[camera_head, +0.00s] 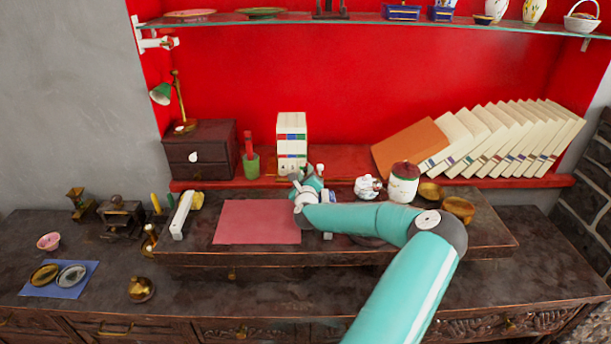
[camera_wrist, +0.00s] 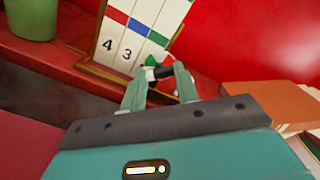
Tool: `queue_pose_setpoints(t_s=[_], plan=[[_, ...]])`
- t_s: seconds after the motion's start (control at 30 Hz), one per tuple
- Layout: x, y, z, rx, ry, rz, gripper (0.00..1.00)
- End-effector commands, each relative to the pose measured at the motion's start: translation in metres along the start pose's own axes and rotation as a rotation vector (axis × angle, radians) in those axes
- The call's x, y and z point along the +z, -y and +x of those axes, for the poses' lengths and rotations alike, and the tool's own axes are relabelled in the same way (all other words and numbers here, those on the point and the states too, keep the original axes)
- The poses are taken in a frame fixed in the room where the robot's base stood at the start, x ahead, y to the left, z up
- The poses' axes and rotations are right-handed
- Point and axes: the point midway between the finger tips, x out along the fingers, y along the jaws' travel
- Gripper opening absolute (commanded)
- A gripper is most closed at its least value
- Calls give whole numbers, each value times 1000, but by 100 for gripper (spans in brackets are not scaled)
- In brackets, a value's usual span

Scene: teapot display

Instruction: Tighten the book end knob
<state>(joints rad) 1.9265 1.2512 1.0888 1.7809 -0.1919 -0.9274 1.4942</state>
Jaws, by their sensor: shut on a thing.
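The white books (camera_head: 291,135) with green, blue and red bands stand upright on the red shelf in the head view. In the wrist view the books (camera_wrist: 137,27) show the numbers 4 and 3, with a thin gold-brown book end edge (camera_wrist: 97,70) along their base. My gripper (camera_wrist: 163,77) is shut on the small black knob (camera_wrist: 165,73) in front of the books, with one finger on each side. Small green, white and red parts show just behind the knob. In the head view my gripper (camera_head: 313,177) is at the books' lower right, and the knob cannot be made out.
A green cup (camera_head: 250,166) stands left of the books. An orange book (camera_head: 408,145) and several leaning cream books are on the right. A lidded white jar (camera_head: 403,183) and a brass bowl (camera_head: 459,208) stand near my arm. A pink mat (camera_head: 257,222) lies clear.

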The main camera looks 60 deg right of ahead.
Motion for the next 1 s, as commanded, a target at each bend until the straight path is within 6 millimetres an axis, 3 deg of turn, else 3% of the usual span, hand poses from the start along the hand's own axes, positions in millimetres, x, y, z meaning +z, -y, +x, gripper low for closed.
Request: queue_pose_setpoints(t_s=[0.27,1.0], plan=[[0,0,0,0,-1,109,8],[0,0,0,0,0,617,8]])
